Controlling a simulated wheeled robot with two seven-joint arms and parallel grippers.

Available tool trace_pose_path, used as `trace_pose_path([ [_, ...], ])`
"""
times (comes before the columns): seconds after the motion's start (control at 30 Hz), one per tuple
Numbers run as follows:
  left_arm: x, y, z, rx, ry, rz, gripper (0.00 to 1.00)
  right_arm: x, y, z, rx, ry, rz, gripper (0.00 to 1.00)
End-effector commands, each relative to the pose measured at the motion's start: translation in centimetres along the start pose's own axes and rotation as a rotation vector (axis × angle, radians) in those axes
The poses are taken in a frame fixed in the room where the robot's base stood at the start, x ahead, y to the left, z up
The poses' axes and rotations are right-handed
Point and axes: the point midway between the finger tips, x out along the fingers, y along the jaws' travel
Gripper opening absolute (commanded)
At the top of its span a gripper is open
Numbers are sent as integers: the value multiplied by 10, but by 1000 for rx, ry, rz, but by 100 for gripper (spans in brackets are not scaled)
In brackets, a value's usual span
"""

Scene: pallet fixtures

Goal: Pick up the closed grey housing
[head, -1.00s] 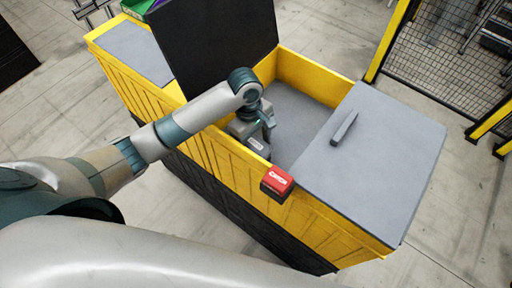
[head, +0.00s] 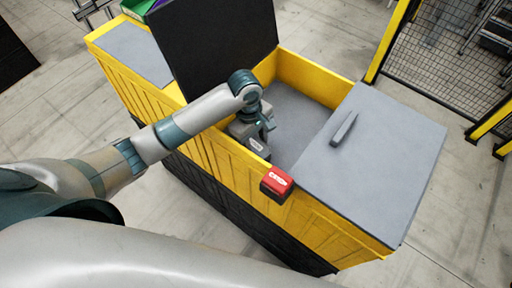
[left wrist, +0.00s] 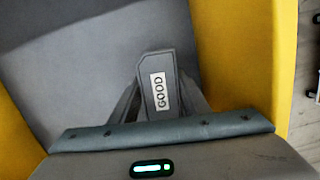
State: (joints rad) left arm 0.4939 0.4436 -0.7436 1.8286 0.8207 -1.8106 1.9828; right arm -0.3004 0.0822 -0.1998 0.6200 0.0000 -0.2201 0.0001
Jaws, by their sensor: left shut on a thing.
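The grey housing (left wrist: 160,70) with a white "GOOD" label shows between the fingers of my left gripper (left wrist: 158,100) in the left wrist view. In the head view the housing (head: 247,138) is low inside the open middle bay of the yellow bin, by its near wall, partly covered by my wrist. My left gripper (head: 262,128) reaches down over that wall and is shut on the housing. Whether the housing touches the bay floor cannot be told. My right gripper is not in view.
The yellow bin (head: 325,228) has a raised dark panel (head: 218,50) left of the bay and a grey top (head: 375,150) with a dark bar (head: 344,128) on the right. A red labelled box (head: 277,184) sits on the near rim. A mesh fence (head: 445,50) stands behind.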

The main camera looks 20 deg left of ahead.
Motion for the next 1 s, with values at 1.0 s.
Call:
trace_pose_path([
  [1.0, -100, 0, 15, 0, 0, 0, 15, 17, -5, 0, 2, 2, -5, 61],
])
